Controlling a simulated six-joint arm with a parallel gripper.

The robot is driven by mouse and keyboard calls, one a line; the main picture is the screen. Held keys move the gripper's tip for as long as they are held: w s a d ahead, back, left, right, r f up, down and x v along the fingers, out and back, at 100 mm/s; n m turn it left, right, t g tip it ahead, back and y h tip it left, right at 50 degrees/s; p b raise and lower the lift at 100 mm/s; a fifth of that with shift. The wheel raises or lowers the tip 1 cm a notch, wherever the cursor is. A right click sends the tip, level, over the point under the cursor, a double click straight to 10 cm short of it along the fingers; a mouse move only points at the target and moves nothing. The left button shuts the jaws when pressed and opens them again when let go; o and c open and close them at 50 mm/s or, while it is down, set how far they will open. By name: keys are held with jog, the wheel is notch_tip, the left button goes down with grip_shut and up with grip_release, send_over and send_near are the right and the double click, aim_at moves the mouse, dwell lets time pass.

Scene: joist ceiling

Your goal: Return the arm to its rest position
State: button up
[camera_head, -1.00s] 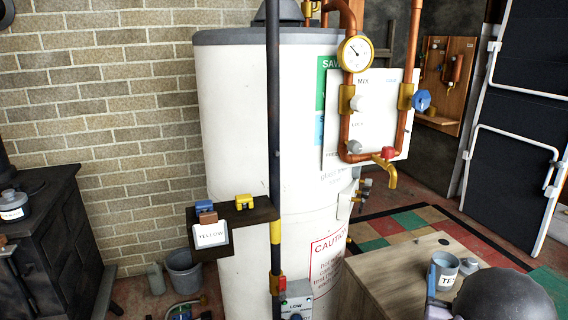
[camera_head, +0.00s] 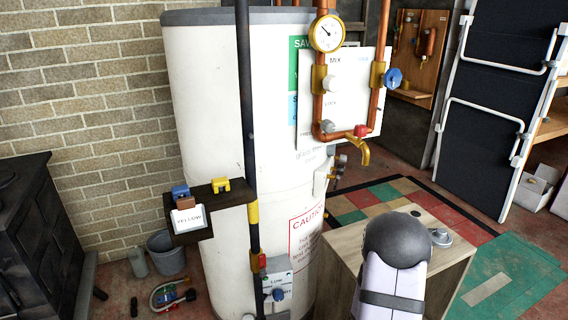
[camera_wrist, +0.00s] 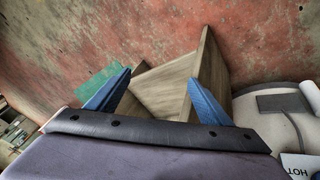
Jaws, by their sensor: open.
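My gripper (camera_wrist: 159,76) shows in the wrist view with its two blue fingers wide apart and nothing between them. Beyond the fingers are the wooden sides of a cabinet and the red floor. In the head view a dark rounded joint and pale link of my arm (camera_head: 393,278) stand in front of the wooden cabinet (camera_head: 345,247). The gripper itself cannot be made out in the head view.
A white tank (camera_head: 215,110) stands left of the cabinet, with copper pipes, a gauge (camera_head: 327,33) and a brass tap (camera_head: 362,150) before it. A dark pole holds a small shelf (camera_head: 232,200). A grey lid-like object (camera_head: 440,237) sits on the cabinet. Coloured floor tiles lie right.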

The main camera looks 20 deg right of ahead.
jog(key=w+a+f+n+y+b, duration=0.1)
jog(key=w+a+f+y+b, duration=0.15)
jog(key=a, duration=0.55)
jog(key=w+a+f+y+b, duration=0.15)
jog(key=a+f+y, duration=0.25)
jog(key=a, duration=0.4)
jog(key=w+a+r+n+y, duration=0.25)
jog(key=a+r+y, duration=0.2)
jog(key=a, duration=0.65)
jog(key=s+a+r+n+h, duration=0.2)
jog(key=s+r+n+h, duration=0.4)
jog(key=r, duration=0.8)
notch_tip(320, 180, up, 38)
jog(key=s+m+p, duration=0.1)
jog(key=p, duration=3.8)
notch_tip(320, 180, down, 33)
jog(key=b, duration=3.3)
jog(key=shift+s+f+g, duration=0.15)
jog(key=shift+g, duration=0.25)
